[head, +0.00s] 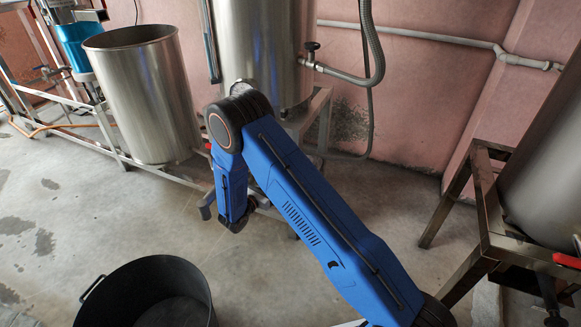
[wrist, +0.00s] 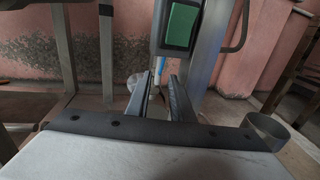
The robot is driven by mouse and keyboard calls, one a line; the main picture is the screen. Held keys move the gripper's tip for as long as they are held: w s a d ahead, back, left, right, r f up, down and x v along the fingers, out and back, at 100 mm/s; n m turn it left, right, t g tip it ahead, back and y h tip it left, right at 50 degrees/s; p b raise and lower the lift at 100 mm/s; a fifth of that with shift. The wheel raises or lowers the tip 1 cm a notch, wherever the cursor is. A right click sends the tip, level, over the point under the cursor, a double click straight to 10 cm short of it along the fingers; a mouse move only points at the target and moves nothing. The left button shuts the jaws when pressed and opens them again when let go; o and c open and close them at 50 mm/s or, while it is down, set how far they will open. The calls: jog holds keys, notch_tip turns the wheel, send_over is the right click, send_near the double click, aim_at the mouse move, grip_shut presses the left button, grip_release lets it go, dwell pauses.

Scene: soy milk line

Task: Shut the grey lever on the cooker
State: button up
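The cooker looks to be the tall steel tank (head: 262,45) on a metal stand behind my blue arm in the head view. I cannot clearly make out the grey lever in either view. My gripper's two dark fingers (wrist: 160,82) show in the wrist view with a gap between them. Something pale shows in and beside that gap, too small and blurred to name. A grey upright with a green panel (wrist: 182,26) stands just beyond the fingertips.
A wide steel drum (head: 148,95) stands left of the tank. A black tub (head: 150,290) sits on the floor at front left. A valve (head: 312,48) with a grey hose is on the tank's right. A steel vessel on a brown frame (head: 490,225) stands right.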

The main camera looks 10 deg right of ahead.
jog(key=x, duration=1.1)
jog(key=shift+d, duration=0.15)
jog(key=shift+w, duration=0.1)
grip_shut()
